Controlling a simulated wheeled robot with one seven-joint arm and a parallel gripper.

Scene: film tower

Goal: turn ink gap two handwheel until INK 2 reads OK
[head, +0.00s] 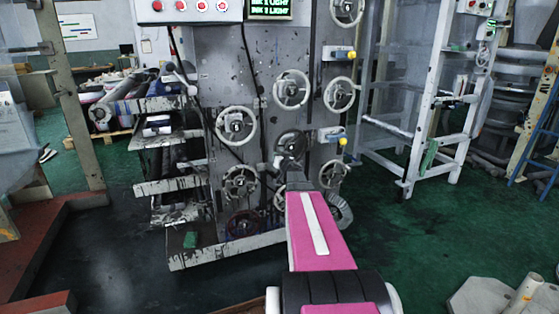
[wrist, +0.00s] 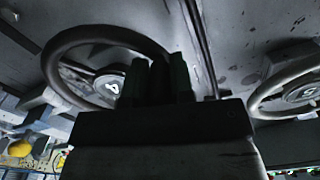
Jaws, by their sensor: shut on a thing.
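A dark-rimmed handwheel (head: 291,137) stands on the grey panel of the press, among several pale ones. My gripper (head: 289,163) is at its lower part and hides some of it. In the wrist view the dark wheel (wrist: 63,40) fills the upper left, with a white mark on its hub. The dark fingers of my gripper (wrist: 156,80) are shut on the right part of its rim. No label shows which ink gap this wheel belongs to. The green display (head: 268,7) at the top is partly cut off; its lower line appears to read INK 2 LIGHT.
Pale handwheels surround the held one, at upper middle (head: 291,90), left (head: 237,126) and lower right (head: 333,174). Another pale wheel (wrist: 290,84) is close on the right in the wrist view. A white frame (head: 408,150) stands right of the press. Green floor (head: 420,240) is open at right.

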